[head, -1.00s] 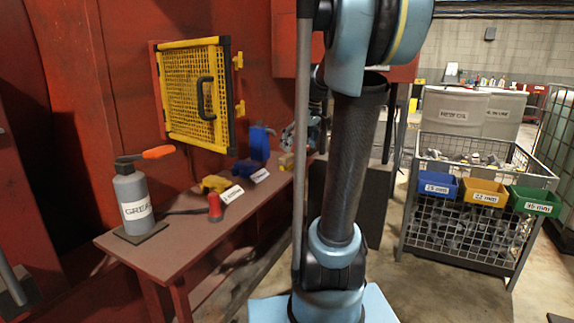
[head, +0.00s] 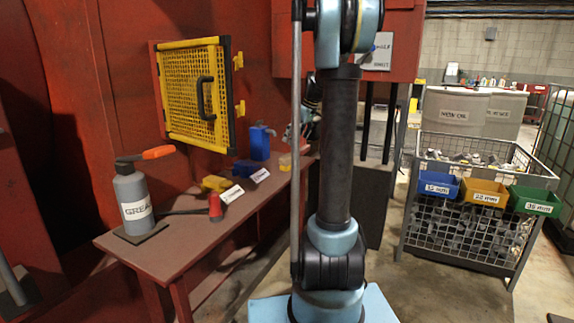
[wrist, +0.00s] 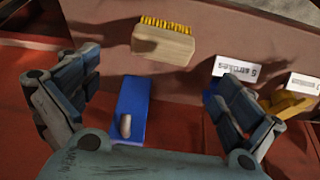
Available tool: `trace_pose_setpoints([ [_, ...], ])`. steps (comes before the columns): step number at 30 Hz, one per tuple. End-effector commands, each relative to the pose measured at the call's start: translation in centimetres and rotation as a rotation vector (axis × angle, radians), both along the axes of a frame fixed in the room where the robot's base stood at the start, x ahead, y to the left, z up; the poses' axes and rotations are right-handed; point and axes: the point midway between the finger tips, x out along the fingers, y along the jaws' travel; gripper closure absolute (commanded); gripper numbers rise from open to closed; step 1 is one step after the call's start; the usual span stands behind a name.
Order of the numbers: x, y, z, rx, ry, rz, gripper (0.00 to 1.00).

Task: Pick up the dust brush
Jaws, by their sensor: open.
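The dust brush (wrist: 163,44) is a pale wooden block with a row of yellow bristles. In the wrist view it lies on the reddish-brown bench at the top middle, ahead of my gripper and apart from it. My gripper (wrist: 160,74) is open and empty, with one finger at each side of the picture. My gripper shows there only in part, behind my arm.
Yellow and blue pieces with white labels are at the right. A yellow mesh guard (head: 190,95) hangs above.

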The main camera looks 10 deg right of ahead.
Motion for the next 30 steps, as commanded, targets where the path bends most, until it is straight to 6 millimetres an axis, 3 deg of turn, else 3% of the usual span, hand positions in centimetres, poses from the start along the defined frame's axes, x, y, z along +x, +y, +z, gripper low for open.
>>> trace_pose_setpoints([
  [9,1.2,1.5,-4.8,0.001,0.001,0.000,0.00],
  [17,1.5,1.9,-6.3,0.000,0.000,-0.001,0.00],
  [24,1.9,2.4,-9.3,0.000,0.000,-0.001,0.00],
  [30,2.3,2.9,-10.8,0.000,0.000,-0.001,0.00],
])
